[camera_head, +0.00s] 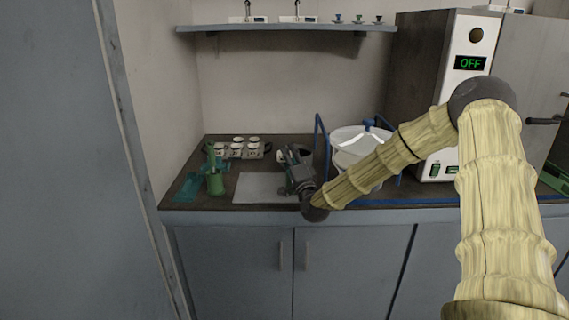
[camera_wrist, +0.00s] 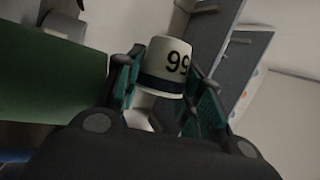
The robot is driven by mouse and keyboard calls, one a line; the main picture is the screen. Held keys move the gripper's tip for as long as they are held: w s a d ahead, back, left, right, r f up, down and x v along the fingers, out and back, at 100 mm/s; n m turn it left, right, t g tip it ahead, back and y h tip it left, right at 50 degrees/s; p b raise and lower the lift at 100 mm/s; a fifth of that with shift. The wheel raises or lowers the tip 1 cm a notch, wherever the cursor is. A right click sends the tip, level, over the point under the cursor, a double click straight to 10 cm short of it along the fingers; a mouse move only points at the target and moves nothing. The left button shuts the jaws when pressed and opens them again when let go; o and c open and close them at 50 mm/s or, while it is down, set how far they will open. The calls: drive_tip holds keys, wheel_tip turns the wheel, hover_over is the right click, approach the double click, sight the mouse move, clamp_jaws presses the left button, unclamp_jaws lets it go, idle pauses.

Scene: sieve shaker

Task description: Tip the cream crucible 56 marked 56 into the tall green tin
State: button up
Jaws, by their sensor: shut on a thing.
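The cream crucible (camera_wrist: 166,62) has a dark blue band, and its black digits look upside down in the wrist view. It sits between the two fingers of my gripper (camera_wrist: 166,90), which are shut on it. In the head view my gripper (camera_head: 292,158) is above the worktop, right of the tall green tin (camera_head: 215,183); the crucible is not clear there. The tin stands upright near the left end, with a green piece at its top. A large green surface fills the left of the wrist view; I cannot tell if it is the tin.
Several cream cups (camera_head: 238,150) stand in a group behind the tin. A teal tray (camera_head: 188,187) lies left of it and a pale grey mat (camera_head: 258,188) right of it. A white round apparatus with a blue frame (camera_head: 320,135) stands behind my arm. An oven (camera_head: 465,60) reads OFF.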

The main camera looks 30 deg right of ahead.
drive_tip(key=shift+s+d+f+m+h+b, duration=0.1)
drive_tip(key=shift+m+h+b, duration=0.45)
drive_tip(key=shift+m+b, duration=0.45)
drive_tip(key=shift+s+d+f+m+h+b, duration=0.15)
drive_tip(key=shift+m+h+b, duration=0.55)
drive_tip(key=shift+b, duration=0.55)
drive_tip(key=shift+s+d+f+m+h+b, duration=0.1)
drive_tip(key=shift+m+h+b, duration=0.35)
drive_tip(key=shift+m+b, duration=0.6)
drive_tip(key=shift+r+m+h+b, duration=0.1)
drive_tip(key=shift+m+h+b, duration=0.4)
drive_tip(key=shift+b, duration=0.3)
drive_tip(key=shift+y, duration=0.3)
drive_tip(key=n+y+p, duration=0.2)
drive_tip(key=n+p, duration=0.1)
drive_tip(key=r+n+y+p, duration=0.1)
drive_tip(key=n+p, duration=0.1)
drive_tip(key=shift+w+a, duration=0.2)
drive_tip(key=shift+w, duration=0.05)
drive_tip(key=shift+a+n+p, duration=0.1)
drive_tip(key=shift+n+p, duration=0.25)
drive_tip(key=shift+p, duration=0.15)
